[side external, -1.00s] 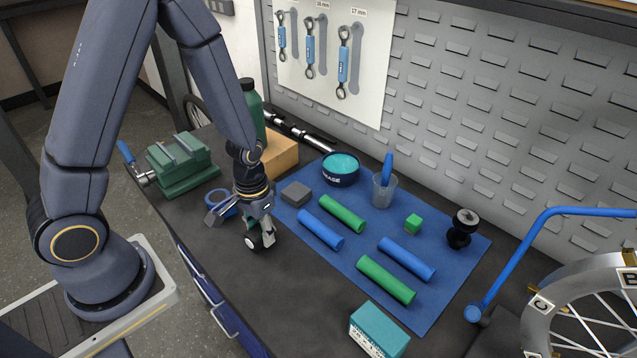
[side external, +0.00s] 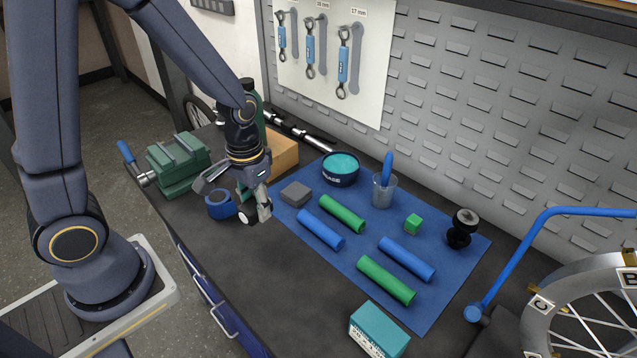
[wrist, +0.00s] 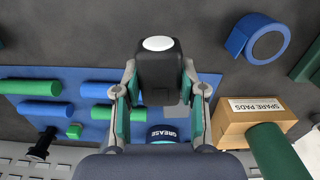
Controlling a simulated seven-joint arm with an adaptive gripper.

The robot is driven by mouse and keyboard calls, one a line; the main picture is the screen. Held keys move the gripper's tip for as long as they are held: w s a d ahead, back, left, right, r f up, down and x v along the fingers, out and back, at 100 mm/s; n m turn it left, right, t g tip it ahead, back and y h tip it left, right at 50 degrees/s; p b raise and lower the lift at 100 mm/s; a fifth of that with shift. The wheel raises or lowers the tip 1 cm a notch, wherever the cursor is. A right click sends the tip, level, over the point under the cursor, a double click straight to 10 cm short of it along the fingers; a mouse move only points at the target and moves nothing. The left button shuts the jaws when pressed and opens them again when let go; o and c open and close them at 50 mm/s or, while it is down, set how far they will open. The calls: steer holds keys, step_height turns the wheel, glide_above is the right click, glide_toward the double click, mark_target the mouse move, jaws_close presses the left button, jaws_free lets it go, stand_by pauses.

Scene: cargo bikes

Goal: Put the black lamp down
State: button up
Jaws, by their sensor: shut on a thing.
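My gripper (side external: 256,201) is shut on a black lamp (side external: 264,212) with a white round face. The lamp hangs over the dark bench top, just left of the blue mat (side external: 345,255), and appears clear of the surface. In the wrist view the black lamp (wrist: 158,72) sits between the two fingers of my gripper (wrist: 160,88), its white disc facing the camera. In the side view the fingers hide part of the lamp.
A blue tape roll (side external: 220,204) stands close to the left of my gripper. A grey block (side external: 296,194), grease tin (side external: 341,170), several tubes and a black knob-like part (side external: 462,229) are on the mat. The bench front is bare, with a teal box (side external: 378,330) at right.

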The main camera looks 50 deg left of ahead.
steer(key=shift+r+n, duration=0.3)
steer(key=shift+r, duration=0.65)
steer(key=shift+w+r+n, duration=0.1)
steer(key=shift+w+n, duration=0.15)
steer(key=shift+n, duration=0.15)
steer(key=w+d, duration=0.1)
steer(key=d, duration=0.8)
steer(key=m, duration=0.2)
glide_above(311, 299)
steer(key=f, duration=0.2)
steer(key=shift+m, duration=0.3)
step_height(311, 299, down, 8)
steer(key=shift+r, duration=0.1)
steer(key=o, duration=1.2)
steer(key=shift+c, duration=0.2)
